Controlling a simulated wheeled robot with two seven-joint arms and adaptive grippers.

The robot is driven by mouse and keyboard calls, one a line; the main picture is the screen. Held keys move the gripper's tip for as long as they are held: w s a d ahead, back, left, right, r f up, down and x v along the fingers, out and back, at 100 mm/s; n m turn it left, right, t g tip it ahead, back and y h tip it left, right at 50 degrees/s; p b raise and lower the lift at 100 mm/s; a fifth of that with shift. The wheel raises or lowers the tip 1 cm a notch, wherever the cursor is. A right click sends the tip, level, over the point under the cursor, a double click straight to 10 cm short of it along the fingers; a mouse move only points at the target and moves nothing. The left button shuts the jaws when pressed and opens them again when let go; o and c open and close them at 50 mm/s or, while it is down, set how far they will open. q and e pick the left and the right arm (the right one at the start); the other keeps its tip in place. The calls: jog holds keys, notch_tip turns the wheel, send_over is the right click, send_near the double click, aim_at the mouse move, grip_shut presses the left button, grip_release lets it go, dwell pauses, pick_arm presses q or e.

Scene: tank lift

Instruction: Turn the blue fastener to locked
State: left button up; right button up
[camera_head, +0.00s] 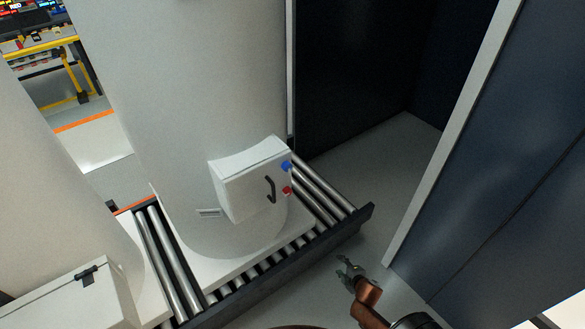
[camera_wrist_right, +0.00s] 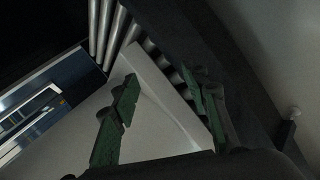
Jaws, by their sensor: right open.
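The blue fastener (camera_head: 286,166) is a small knob at the upper right of the white box (camera_head: 240,185), which is mounted on the large pale tank (camera_head: 200,90). A red fastener (camera_head: 286,190) sits below it, and a dark handle (camera_head: 270,189) is to their left. My right gripper (camera_head: 350,268) is in front of the roller conveyor, below and to the right of the blue fastener, apart from it. Its fingers stand open and empty in the right wrist view (camera_wrist_right: 165,110). The blue fastener is not visible in the wrist view. My left gripper is out of view.
The roller conveyor (camera_head: 370,213) with a dark edge rail runs under the tank. A dark cabinet or door panel (camera_head: 500,170) stands at the right. A second tank with a white box (camera_head: 75,300) is at lower left. Grey floor (camera_head: 375,165) is clear behind the conveyor's end.

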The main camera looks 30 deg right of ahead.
jog(key=w+r+n+t, duration=0.2)
jog(key=w+r+n, duration=0.15)
jog(key=r, duration=0.55)
jog(key=w+r+n+t, duration=0.1)
jog(key=w+r+n, duration=0.1)
jog(key=w+r, duration=0.5)
jog(key=n+t+y+p, duration=0.3)
jog(key=n+t+y, duration=0.2)
jog(key=n, duration=0.5)
send_near(290, 168)
jog(key=w, duration=0.2)
jog(key=w+a, duration=0.1)
jog(key=w, duration=0.5)
jog(key=shift+w+a+f+p, duration=0.1)
jog(key=shift+w+a+p, duration=0.05)
jog(key=shift+a+p, duration=0.15)
jog(key=shift+c, duration=0.3)
grip_shut()
